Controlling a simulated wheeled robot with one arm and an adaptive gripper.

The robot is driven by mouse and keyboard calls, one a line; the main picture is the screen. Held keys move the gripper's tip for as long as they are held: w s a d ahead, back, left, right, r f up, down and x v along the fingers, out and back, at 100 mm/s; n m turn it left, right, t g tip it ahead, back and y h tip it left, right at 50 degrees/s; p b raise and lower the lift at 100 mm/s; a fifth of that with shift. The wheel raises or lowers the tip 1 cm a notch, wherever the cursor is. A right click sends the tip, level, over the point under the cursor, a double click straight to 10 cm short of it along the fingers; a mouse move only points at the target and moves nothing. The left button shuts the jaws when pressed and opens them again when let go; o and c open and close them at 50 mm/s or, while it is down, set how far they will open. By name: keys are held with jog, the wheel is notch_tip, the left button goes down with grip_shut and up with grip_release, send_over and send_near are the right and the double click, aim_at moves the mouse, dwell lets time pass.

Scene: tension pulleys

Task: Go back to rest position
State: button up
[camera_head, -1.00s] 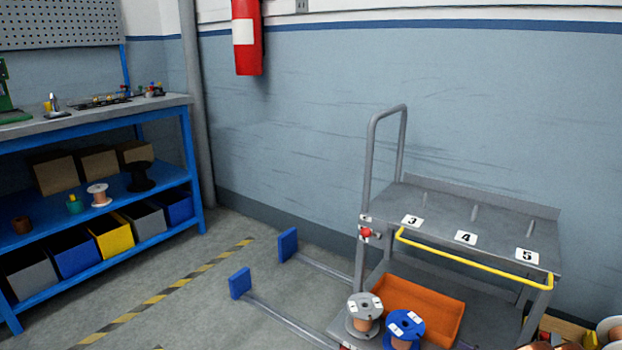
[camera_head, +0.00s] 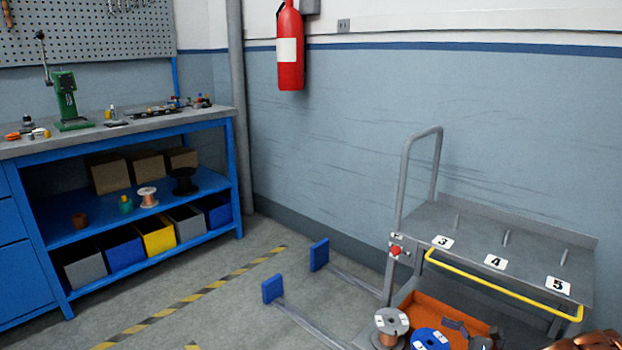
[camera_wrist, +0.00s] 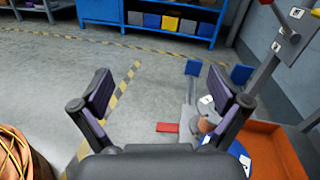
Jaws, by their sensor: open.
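My gripper (camera_wrist: 166,92) is open in the wrist view, its two dark fingers spread apart with nothing between them. Its fingers also show at the bottom right of the head view (camera_head: 467,333), in front of the orange tray (camera_head: 430,304). A grey spool (camera_head: 391,322) and a blue spool (camera_head: 430,341) stand on the cart beside the tray. In the wrist view the blue spool (camera_wrist: 236,153) and part of the grey spool show behind the right finger.
The grey cart (camera_head: 470,226) has top places marked 3, 4 and 5 and a yellow rail (camera_head: 500,287). Blue-ended legs (camera_head: 319,255) reach out left. A blue workbench (camera_head: 240,180) stands left. Copper coils (camera_head: 590,342) lie bottom right. The striped floor between is clear.

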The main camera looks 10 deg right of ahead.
jog(key=w+a+r+n+g+y+p, duration=0.2)
jog(key=w+a+r+n+g+p, duration=0.15)
jog(key=a+r, duration=0.7)
jog(key=s+a+r+n+g+h+p, duration=0.1)
jog(key=s+a+r+n+g+p, duration=0.25)
jog(key=a+r, duration=0.4)
jog(key=s+a+r+n+g+p, duration=0.3)
jog(key=a+r+n+g, duration=0.15)
jog(key=a+r, duration=0.3)
jog(key=s+a+r+n+g+h+p, duration=0.1)
jog(key=s+a+r+n+g+p, duration=0.25)
jog(key=a+r, duration=0.4)
jog(key=s+a+r+n+g+h+p, duration=0.1)
jog(key=s+a+r+n+h+p, duration=0.25)
jog(key=s, duration=0.35)
jog(key=s+a+r+n+g+h+p, duration=0.1)
jog(key=s+a+r+n+h+p, duration=0.15)
jog(key=s+r+h+p, duration=0.35)
jog(key=s+d+r+n+t+h+p, duration=0.1)
jog(key=s+d+r+n+h+p, duration=0.1)
jog(key=s+d, duration=0.3)
jog(key=s+d+r+n+t+h+p, duration=0.1)
jog(key=s+d+r+n+p, duration=0.1)
jog(key=s+d+p, duration=0.2)
jog(key=shift+s+d+r+h+p, duration=0.25)
jog(key=shift+s+d+h+p, duration=0.1)
jog(key=shift+s+d, duration=0.7)
jog(key=shift+w, duration=0.1)
